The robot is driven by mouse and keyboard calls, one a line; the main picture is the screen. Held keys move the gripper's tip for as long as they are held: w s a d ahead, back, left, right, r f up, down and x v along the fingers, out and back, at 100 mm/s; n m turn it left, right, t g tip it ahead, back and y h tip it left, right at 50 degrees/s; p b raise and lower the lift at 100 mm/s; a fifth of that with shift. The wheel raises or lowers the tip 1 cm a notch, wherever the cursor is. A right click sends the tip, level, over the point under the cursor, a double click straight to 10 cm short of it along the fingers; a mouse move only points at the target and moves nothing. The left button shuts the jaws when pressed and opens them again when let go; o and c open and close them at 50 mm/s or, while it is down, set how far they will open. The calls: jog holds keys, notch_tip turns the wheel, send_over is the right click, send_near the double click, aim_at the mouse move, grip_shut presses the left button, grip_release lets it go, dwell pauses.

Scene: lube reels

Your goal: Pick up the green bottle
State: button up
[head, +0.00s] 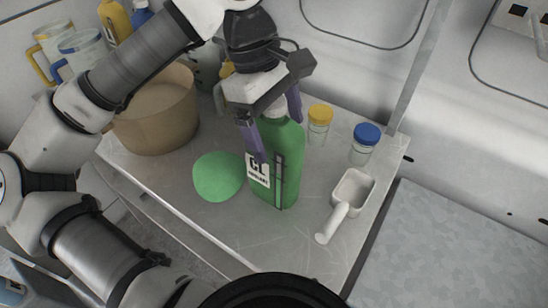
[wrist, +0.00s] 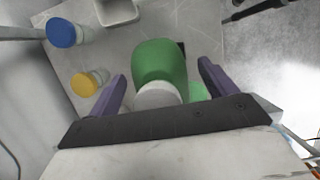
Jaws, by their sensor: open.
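The green bottle (head: 286,165) stands upright on a grey metal shelf, with a white label and a pale cap. In the wrist view the bottle (wrist: 160,62) is seen from above, its pale cap (wrist: 158,95) close to the gripper body. My gripper (head: 275,130) is open above the bottle, with its purple fingers on either side of the upper part. In the wrist view the fingers of my gripper (wrist: 160,90) stand apart, with visible gaps to the bottle. Part of the cap is hidden by the gripper in the head view.
A green round item (head: 218,176) lies left of the bottle. A tan pot (head: 157,115) stands at the left. Jars with a yellow lid (head: 319,114) and a blue lid (head: 367,134) and a white scoop (head: 350,194) are at the right. The front shelf surface is clear.

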grip_shut()
jog(key=shift+r, duration=0.1)
dwell(0.3)
